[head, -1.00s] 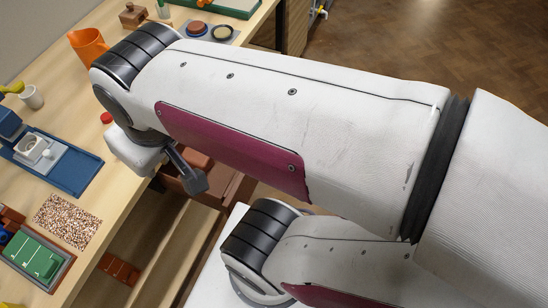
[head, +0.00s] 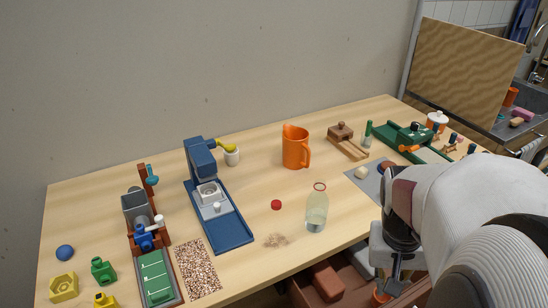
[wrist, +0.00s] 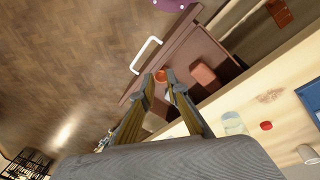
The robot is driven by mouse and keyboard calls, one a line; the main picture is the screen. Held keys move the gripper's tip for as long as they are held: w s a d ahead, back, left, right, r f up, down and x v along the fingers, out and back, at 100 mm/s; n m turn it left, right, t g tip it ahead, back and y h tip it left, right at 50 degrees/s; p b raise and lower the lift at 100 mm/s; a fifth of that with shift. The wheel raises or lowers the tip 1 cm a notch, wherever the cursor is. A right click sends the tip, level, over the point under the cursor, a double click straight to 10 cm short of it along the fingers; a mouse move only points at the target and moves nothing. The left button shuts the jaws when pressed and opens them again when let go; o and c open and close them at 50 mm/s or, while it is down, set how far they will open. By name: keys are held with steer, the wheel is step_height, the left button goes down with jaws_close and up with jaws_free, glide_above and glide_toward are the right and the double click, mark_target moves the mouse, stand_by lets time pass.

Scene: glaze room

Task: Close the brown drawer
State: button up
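The brown drawer (wrist: 168,47) is pulled out from under the table, with a white bar handle (wrist: 146,55) on its front. In the head view, the open drawer (head: 353,283) shows below the table's front edge, and its front is not clear there. Inside lie a reddish-brown block (wrist: 203,75), also in the head view (head: 326,281), and a small orange thing (wrist: 160,76). My gripper (wrist: 159,73) points toward the drawer, with a gap between its fingertips. The orange thing shows in that gap; I cannot tell its distance. The handle is beyond the fingertips, not between them.
The tabletop holds a glass bottle (head: 316,212) near the front edge, a red cap (head: 276,204), an orange jug (head: 296,148) and a blue press (head: 222,210). The wrist view shows open wooden floor (wrist: 70,60) in front of the drawer.

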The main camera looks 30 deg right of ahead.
steer(key=s+d+f+m+g, duration=0.1)
steer(key=s+d+f+m, duration=0.1)
steer(key=s+d+f, duration=0.55)
steer(key=s+d+f+m+g, duration=0.1)
steer(key=s+d+f+m, duration=0.1)
steer(key=s+d+f, duration=0.55)
steer(key=s+d+f+m+t, duration=0.3)
steer(key=s+d+f, duration=0.1)
steer(key=s+f, duration=0.95)
steer(key=w+a+f+m+t, duration=0.1)
steer(key=w+a+f+t, duration=0.4)
steer(key=w+f+t, duration=0.15)
steer(key=w+a+r+m+t+y, duration=0.1)
steer(key=w+a+r+t, duration=0.2)
steer(key=r, duration=0.3)
steer(key=w+a+r+m+t, duration=0.1)
steer(key=w+a+r+t, duration=0.1)
steer(key=w+r+t, duration=0.3)
step_height(320, 180, up, 2)
steer(key=shift+w+a+r+y, duration=0.25)
steer(key=shift+w+a+y, duration=0.15)
steer(key=shift+w, duration=0.35)
